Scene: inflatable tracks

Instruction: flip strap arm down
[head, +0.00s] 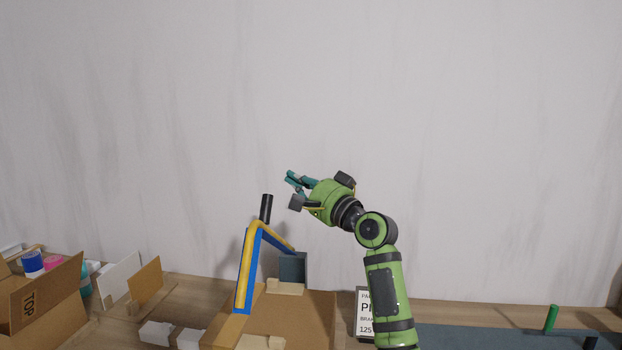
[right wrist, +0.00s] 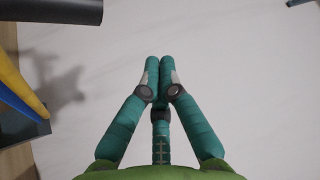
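The strap arm (head: 249,262) is a yellow and blue bent bar with a black handle (head: 266,207) at its top. There the handle (right wrist: 55,9) shows at the top left and the yellow and blue bar (right wrist: 18,92) at the left edge. My left gripper is out of view.
A dark block (head: 293,267) stands behind the strap arm. Another cardboard box (head: 50,300) with tape rolls is at the far left. A white label sign (head: 364,312) and a green peg (head: 551,317) are to the right. The wall behind is bare.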

